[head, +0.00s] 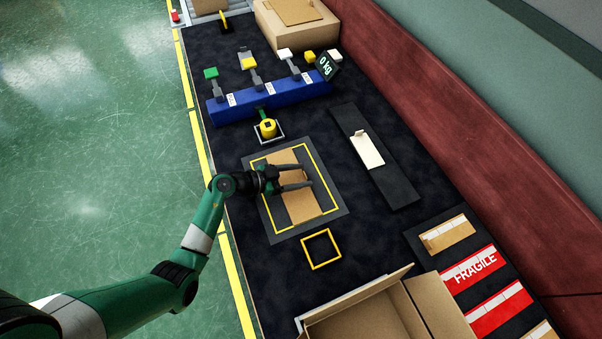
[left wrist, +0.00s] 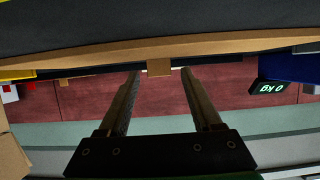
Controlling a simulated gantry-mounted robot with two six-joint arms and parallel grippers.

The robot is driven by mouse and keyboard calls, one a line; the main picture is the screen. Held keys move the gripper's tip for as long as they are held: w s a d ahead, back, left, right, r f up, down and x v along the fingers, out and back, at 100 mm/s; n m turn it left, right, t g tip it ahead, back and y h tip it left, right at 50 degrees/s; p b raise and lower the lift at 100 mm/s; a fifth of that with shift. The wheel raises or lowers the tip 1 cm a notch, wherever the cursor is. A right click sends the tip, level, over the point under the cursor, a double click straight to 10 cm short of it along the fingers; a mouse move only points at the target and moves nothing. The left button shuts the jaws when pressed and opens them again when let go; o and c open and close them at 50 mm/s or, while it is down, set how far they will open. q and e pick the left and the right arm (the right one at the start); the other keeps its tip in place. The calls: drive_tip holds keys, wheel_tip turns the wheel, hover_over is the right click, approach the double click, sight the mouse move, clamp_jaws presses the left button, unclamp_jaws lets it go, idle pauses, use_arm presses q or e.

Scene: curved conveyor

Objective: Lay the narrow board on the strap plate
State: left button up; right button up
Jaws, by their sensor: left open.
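A narrow brown board (head: 303,206) lies within the yellow outline of a dark square plate (head: 333,202), which I take to be the strap plate. My left gripper (head: 310,175) is open, its two fingers reaching over the board from the left. In the left wrist view the open fingers (left wrist: 158,75) point toward a long brown edge (left wrist: 85,57) with a small brown tab (left wrist: 159,70). Whether the fingers touch the board cannot be told. My right gripper is in neither view.
A long black plate (head: 394,186) with a cream piece (head: 367,150) lies to the right. A blue rack (head: 265,102) and a yellow weight (head: 268,129) stand behind. A small yellow frame (head: 321,249) and an open carton (head: 372,320) are in front.

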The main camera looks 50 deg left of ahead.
use_arm(q)
drive_tip(key=p+v, duration=0.1)
drive_tip(key=v, duration=0.3)
drive_tip(key=p+v, duration=0.2)
drive_tip(key=v, duration=0.1)
drive_tip(key=p+v, duration=0.2)
drive_tip(key=v, duration=0.2)
drive_tip(key=shift+s+r, duration=0.15)
drive_tip(key=shift+r, duration=0.3)
drive_tip(key=shift+s, duration=0.2)
